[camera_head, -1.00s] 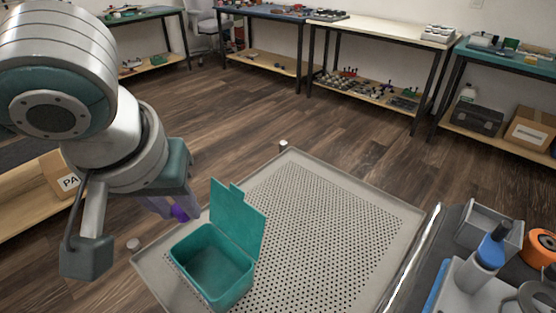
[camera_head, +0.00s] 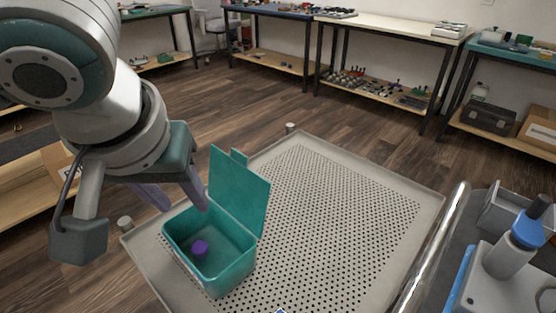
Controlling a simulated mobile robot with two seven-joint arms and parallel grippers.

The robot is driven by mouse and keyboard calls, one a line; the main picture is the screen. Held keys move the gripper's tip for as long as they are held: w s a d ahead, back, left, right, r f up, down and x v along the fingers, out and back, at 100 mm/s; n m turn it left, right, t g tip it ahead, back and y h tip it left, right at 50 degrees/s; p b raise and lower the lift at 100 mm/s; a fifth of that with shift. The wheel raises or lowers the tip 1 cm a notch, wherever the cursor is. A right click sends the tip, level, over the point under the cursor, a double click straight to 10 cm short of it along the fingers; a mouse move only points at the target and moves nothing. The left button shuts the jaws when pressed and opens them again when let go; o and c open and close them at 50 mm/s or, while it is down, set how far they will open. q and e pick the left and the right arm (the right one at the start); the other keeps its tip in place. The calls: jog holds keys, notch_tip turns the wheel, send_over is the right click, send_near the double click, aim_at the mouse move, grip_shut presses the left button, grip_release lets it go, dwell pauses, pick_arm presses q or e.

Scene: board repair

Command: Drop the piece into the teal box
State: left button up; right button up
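The teal box (camera_head: 247,272) stands on the perforated grey tray with its lid (camera_head: 240,190) upright at the back. The small purple piece (camera_head: 200,248) is inside the box, toward its left side; whether it rests on the floor is hard to tell. My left gripper (camera_head: 183,207) is above the box's left rear edge, its two pale fingers spread apart with nothing between them. My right gripper is not in view.
The perforated tray (camera_head: 335,225) has a raised rim and is bare to the right of the box. A grey bin (camera_head: 505,215) and a blue-and-white device (camera_head: 510,250) are at the lower right. Workbenches line the back wall.

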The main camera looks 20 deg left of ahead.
pick_arm(q)
jog(key=shift+o, duration=1.2)
jog(key=shift+r, duration=0.1)
jog(key=p+v, duration=0.3)
jog(key=v, duration=0.6)
jog(key=shift+r+p, duration=0.3)
jog(key=shift+r, duration=0.05)
jog(key=shift+s, duration=0.15)
